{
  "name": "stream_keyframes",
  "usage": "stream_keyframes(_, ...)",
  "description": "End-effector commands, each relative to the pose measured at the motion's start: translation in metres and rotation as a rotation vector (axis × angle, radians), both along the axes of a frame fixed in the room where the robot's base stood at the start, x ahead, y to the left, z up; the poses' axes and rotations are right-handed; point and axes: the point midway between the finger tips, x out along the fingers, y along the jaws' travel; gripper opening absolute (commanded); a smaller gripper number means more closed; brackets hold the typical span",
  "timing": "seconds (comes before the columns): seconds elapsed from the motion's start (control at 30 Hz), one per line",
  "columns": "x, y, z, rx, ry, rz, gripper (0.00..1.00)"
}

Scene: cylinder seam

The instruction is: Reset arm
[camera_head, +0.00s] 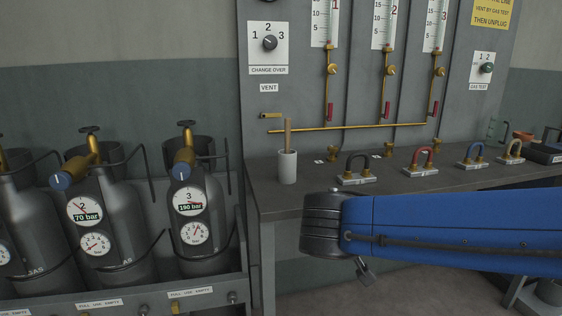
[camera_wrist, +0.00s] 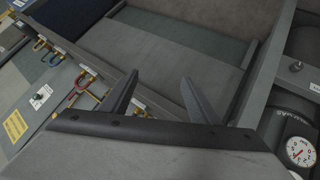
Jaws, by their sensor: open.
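My gripper (camera_wrist: 160,84) shows in the wrist view as two dark fingers standing apart, with nothing between them. In the head view my blue arm reaches in from the right, across the front of the bench. A small grey part hangs below its rounded dark end, and most of the gripper is hidden there. My gripper touches no object that I can see.
The bench (camera_head: 300,204) holds a white cup (camera_head: 287,167) with a stick and several coloured hose loops, including a red one (camera_head: 424,157). Gas cylinders (camera_head: 197,215) stand in a rack at left. A gauge panel (camera_head: 290,110) rises behind the bench.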

Motion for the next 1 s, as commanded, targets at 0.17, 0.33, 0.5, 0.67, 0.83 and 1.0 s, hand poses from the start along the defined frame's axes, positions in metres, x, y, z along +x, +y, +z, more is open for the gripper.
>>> stream_keyframes(0.17,-0.025,-0.054,-0.022,0.035,0.131,-0.061,0.55)
stream_keyframes(0.33,-0.054,-0.09,-0.042,0.089,0.242,-0.094,0.55)
stream_keyframes(0.5,-0.084,-0.114,-0.059,0.163,0.33,-0.109,0.55)
stream_keyframes(0.67,-0.112,-0.128,-0.073,0.244,0.385,-0.108,0.55)
stream_keyframes(0.83,-0.137,-0.134,-0.085,0.337,0.413,-0.095,0.55)
stream_keyframes(1.0,-0.157,-0.133,-0.092,0.423,0.41,-0.074,0.55)
